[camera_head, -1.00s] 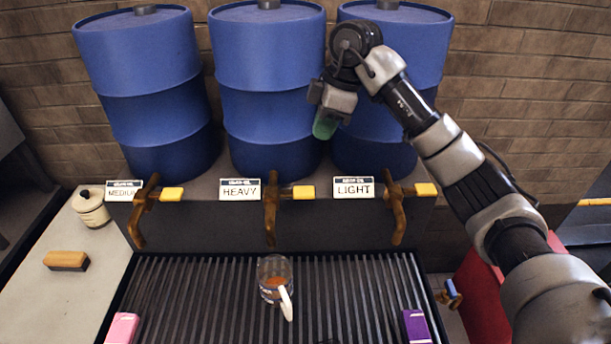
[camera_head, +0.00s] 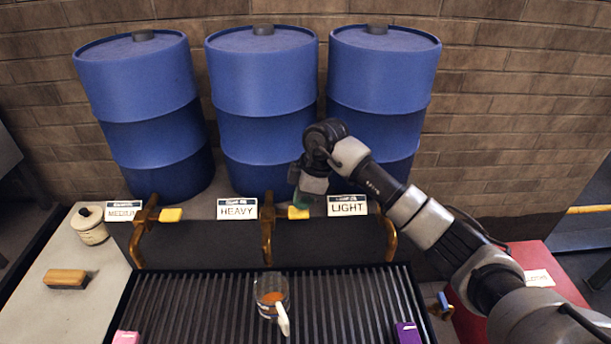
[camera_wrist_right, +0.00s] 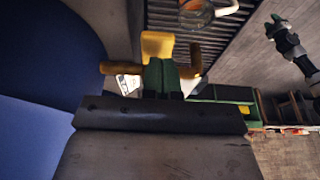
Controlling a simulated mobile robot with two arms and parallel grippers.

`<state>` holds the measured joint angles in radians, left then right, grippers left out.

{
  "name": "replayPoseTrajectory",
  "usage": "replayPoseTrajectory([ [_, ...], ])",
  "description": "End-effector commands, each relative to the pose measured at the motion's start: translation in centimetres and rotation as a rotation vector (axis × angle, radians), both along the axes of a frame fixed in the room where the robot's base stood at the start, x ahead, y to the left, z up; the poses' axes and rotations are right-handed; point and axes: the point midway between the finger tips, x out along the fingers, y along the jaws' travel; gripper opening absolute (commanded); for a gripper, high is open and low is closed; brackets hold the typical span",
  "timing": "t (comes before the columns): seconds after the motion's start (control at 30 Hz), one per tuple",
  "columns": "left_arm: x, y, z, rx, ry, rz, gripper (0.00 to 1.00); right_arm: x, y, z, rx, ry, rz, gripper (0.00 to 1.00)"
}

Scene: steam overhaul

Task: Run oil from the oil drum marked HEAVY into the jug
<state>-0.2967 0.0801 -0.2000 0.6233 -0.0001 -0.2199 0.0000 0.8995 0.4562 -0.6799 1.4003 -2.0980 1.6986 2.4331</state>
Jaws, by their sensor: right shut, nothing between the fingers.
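The blue drum (camera_head: 262,110) behind the HEAVY sign (camera_head: 237,208) stands in the middle of three. Its brass tap (camera_head: 267,228) has a yellow lever (camera_head: 298,213) pointing right. My right gripper (camera_head: 303,201) is shut and empty at the lever's right end. In the right wrist view the green fingertips (camera_wrist_right: 160,75) are right at the yellow lever (camera_wrist_right: 157,44); I cannot tell whether they touch. The clear jug (camera_head: 271,295), with a white handle and some orange-brown oil inside, stands on the grate below the HEAVY tap.
The MEDIUM drum (camera_head: 145,110) and LIGHT drum (camera_head: 383,90) stand on either side, with their own taps. A pink box (camera_head: 126,338) and a purple box (camera_head: 407,333) lie on the grate (camera_head: 190,300). A brush (camera_head: 65,279) and a lidded pot (camera_head: 91,226) are on the left bench.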

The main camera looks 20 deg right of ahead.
Motion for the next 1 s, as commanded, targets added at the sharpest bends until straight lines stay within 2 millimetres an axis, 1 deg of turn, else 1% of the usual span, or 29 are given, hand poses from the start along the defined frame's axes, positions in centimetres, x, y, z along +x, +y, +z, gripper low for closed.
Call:
replayPoseTrajectory([
  [0.03,-0.1,0.0,0.3,0.000,0.002,0.000,0.43,0.0,0.0,-0.4,0.000,0.001,-0.002,0.00],
  [0.2,-0.4,0.0,0.4,0.001,0.007,0.000,0.43,0.0,0.0,-1.2,0.000,0.000,-0.001,0.00],
  [0.47,-0.5,0.1,0.4,0.001,0.008,0.000,0.43,0.0,0.0,-1.2,0.000,0.000,0.000,0.00],
  [0.57,-0.5,0.0,0.1,0.001,0.008,0.000,0.43,0.0,-0.2,-1.6,0.018,-0.005,-0.001,0.00],
  [0.67,-0.5,0.0,-0.7,0.001,0.008,0.000,0.43,-0.2,-0.6,-2.5,0.102,-0.026,-0.003,0.00],
  [0.83,-0.5,0.1,-1.6,0.001,0.008,0.000,0.43,-0.4,-1.0,-4.0,0.308,-0.083,-0.004,0.00],
  [0.9,-0.5,0.0,-1.6,0.001,0.008,0.000,0.43,-0.3,-1.0,-4.0,0.363,-0.102,-0.002,0.00],
  [1.0,-0.5,0.0,-1.4,0.001,0.008,0.000,0.43,-0.3,-0.9,-3.8,0.355,-0.101,0.001,0.00],
])
